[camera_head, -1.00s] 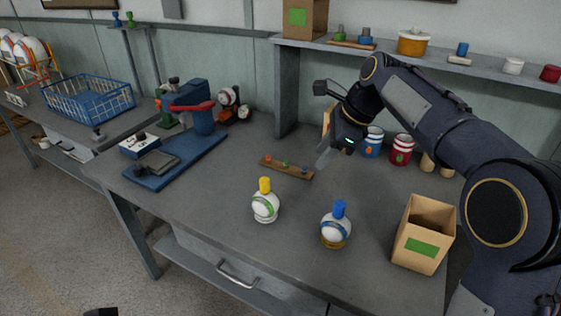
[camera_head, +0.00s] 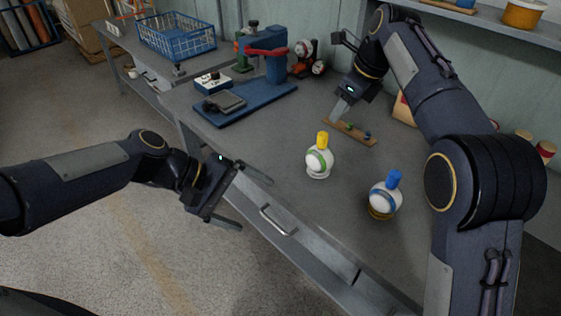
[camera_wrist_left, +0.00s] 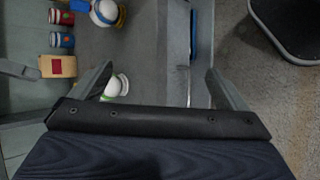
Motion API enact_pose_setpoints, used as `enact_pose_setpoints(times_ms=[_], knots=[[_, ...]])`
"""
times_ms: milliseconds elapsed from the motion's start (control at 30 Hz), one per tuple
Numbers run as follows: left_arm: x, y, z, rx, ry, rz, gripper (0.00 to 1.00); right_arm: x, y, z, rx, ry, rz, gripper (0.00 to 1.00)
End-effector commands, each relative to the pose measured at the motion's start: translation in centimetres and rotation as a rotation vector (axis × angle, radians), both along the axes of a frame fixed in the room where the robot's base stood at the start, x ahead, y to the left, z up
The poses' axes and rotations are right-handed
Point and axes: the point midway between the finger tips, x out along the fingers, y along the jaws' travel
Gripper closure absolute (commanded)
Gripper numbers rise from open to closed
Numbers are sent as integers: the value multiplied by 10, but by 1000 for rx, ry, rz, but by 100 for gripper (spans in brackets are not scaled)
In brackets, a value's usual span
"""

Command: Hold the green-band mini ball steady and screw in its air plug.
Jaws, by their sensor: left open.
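The green-band mini ball (camera_head: 319,160) is white with a yellow piece on top and stands upright in a small white holder on the grey table. It shows in the left wrist view (camera_wrist_left: 116,86), partly hidden behind a finger. My left gripper (camera_head: 256,204) is open and empty, in front of the table edge, left of and below the ball in the head view. It is also in the left wrist view (camera_wrist_left: 160,85). My right gripper (camera_head: 340,108) points down at a wooden strip (camera_head: 358,136) with small coloured plugs, behind the ball. Its fingertips are too small to read.
A blue-band ball (camera_head: 385,195) with a blue top stands to the right, near my right arm. A blue press (camera_head: 265,65) on a blue base stands at the back left, near a blue wire basket (camera_head: 178,35). A drawer handle (camera_head: 274,220) projects below the table edge.

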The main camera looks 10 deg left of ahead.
Motion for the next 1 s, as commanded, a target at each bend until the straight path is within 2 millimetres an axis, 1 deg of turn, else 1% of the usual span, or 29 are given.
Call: enact_pose_setpoints(times_ms=[33, 233, 400, 500, 600, 700, 867, 967, 1000], knots=[[18, -6, -5, -68, 62, 28, 5, 0, 0, 0, 0, 0, 0, 64], [84, -25, -21, -342, 280, 150, 5, 0, 0, 0, 0, 0, 0, 64], [140, -33, -45, -580, 462, 264, 5, 0, 0, 0, 0, 0, 0, 64], [166, -35, -61, -702, 552, 324, 5, 0, 0, 0, 0, 0, 0, 64], [186, -35, -75, -797, 619, 372, 5, 0, 0, 0, 0, 0, 0, 64], [199, -34, -84, -861, 663, 405, 5, 0, 0, 0, 0, 0, 0, 64], [208, -37, -90, -904, 692, 426, 5, 0, 0, 0, 0, 0, 0, 64], [212, -46, -91, -907, 693, 426, 5, 0, 0, 0, 0, 0, 0, 64], [213, -52, -90, -907, 694, 424, 5, 0, 0, 0, 0, 0, 0, 64]])
